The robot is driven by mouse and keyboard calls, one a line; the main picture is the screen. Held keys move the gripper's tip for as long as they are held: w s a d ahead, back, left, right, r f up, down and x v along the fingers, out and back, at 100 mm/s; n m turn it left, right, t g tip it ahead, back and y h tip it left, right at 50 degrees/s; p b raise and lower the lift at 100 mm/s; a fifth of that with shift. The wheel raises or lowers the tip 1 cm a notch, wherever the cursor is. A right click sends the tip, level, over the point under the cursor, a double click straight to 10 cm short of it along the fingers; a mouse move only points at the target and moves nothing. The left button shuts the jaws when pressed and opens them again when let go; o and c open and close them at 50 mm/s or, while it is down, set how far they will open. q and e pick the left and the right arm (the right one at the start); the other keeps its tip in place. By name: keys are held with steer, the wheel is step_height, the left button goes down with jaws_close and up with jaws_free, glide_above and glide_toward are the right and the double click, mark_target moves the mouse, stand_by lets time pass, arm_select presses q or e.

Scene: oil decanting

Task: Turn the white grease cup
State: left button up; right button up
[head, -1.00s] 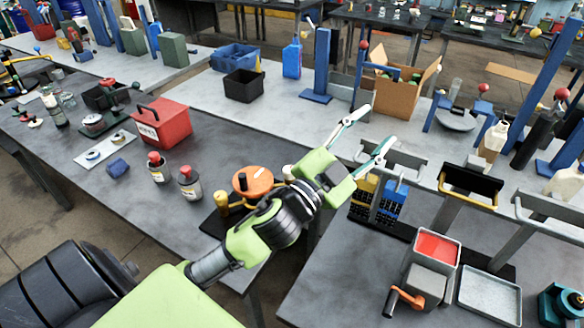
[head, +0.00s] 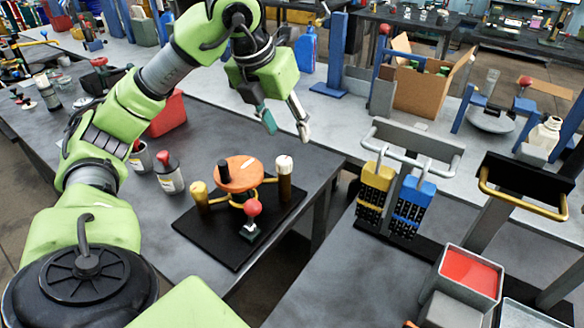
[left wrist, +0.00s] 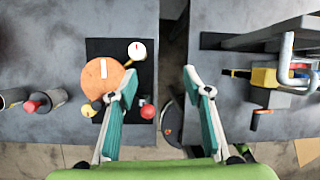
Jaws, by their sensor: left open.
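The white grease cup (head: 284,165) is a white-topped post at the right end of a fixture with an orange disc (head: 238,174). A yellow-topped post (head: 199,196) stands at its left end and a red ball knob (head: 252,207) at its front. The fixture sits on a black base plate (head: 224,238). My left gripper (head: 286,126) is open and empty, pointing down above and behind the white cup. In the left wrist view the white cup (left wrist: 137,50) lies just beyond the tip of the left finger, left of the open jaws (left wrist: 160,74). My right gripper is not in view.
A red box (head: 168,114) is partly behind my left arm. A gap separates this table from one with yellow (head: 376,177) and blue (head: 412,200) blocks and a red-filled bin (head: 470,272).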

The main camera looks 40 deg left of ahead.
mark_target(284, 160)
arm_select(q)
steer(key=shift+n+y, duration=0.6)
steer(key=shift+y, duration=0.1)
steer(key=w+a+f, duration=0.1)
steer(key=f, duration=0.3)
steer(key=w+a+f, duration=0.2)
steer(key=f, duration=0.2)
steer(key=w+a+f+b, duration=0.1)
steer(key=a+f, duration=0.1)
steer(key=f, duration=0.2)
steer(key=shift+w+f, duration=0.15)
steer(key=shift+f, duration=0.25)
steer(key=c, duration=1.1)
